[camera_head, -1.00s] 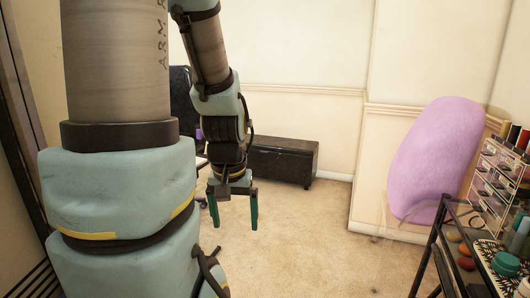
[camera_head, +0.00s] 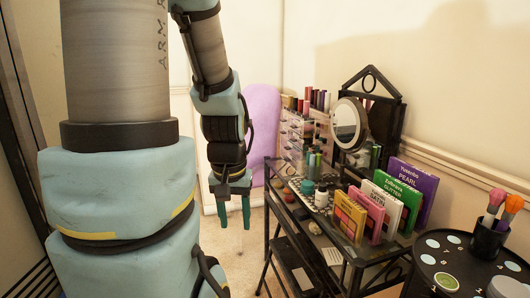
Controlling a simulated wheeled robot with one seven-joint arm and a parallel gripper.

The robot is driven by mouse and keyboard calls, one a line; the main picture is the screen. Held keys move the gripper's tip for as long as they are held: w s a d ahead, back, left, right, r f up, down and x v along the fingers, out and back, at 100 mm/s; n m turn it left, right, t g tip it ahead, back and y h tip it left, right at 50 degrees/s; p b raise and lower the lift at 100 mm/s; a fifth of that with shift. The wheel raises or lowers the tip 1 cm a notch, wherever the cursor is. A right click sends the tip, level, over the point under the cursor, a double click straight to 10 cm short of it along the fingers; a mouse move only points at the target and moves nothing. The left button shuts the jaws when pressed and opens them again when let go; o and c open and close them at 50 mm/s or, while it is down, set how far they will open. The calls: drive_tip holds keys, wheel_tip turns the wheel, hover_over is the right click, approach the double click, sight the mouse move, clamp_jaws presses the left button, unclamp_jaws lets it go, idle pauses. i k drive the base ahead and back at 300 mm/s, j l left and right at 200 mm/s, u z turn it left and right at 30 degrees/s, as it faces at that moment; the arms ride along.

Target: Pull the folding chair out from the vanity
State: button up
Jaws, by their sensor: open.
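The vanity (camera_head: 352,262) is a black metal-framed table right of centre, covered with cosmetics, with a round mirror (camera_head: 348,124) at its back. Under its near side is a dark flat panel (camera_head: 294,265) with slim black legs beside it. It looks like the folding chair's seat, but the vanity and the frame edge hide much of it, and I cannot make out its backrest. My gripper (camera_head: 234,218) hangs pointing down, left of the vanity. Its two green fingers are apart and nothing is between them. It looks clear of the vanity and the chair.
A purple fuzzy oval (camera_head: 263,125) stands behind my gripper by the wall. Colourful palettes (camera_head: 378,210) and bottles crowd the vanity top. A round black table (camera_head: 470,262) with a brush cup (camera_head: 489,238) stands at the lower right. Beige carpet shows below my gripper.

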sight(306, 276)
drive_tip(key=i+j+z, duration=0.1)
drive_tip(key=z, duration=0.4)
drive_tip(key=i+j+z, duration=0.25)
drive_tip(key=z, duration=0.2)
drive_tip(key=i+j+z, duration=0.1)
drive_tip(key=z, duration=0.4)
drive_tip(key=j+z, duration=0.5)
drive_tip(key=i+j+z, duration=0.2)
drive_tip(key=j, duration=0.65)
drive_tip(key=j+z, duration=0.2)
drive_tip(key=j, duration=0.65)
drive_tip(key=k+j+u, duration=0.1)
drive_tip(key=u, duration=1.65)
drive_tip(key=k+u, duration=0.2)
drive_tip(key=u, duration=0.15)
drive_tip(key=k+l+u, duration=0.1)
drive_tip(key=u, duration=0.3)
drive_tip(key=k+j+u, duration=0.1)
drive_tip(key=k+u, duration=0.25)
drive_tip(key=k+j+u, duration=0.1)
drive_tip(key=k, duration=0.2)
drive_tip(key=k+j+u, duration=0.1)
drive_tip(key=k+j, duration=0.15)
drive_tip(key=k, duration=0.05)
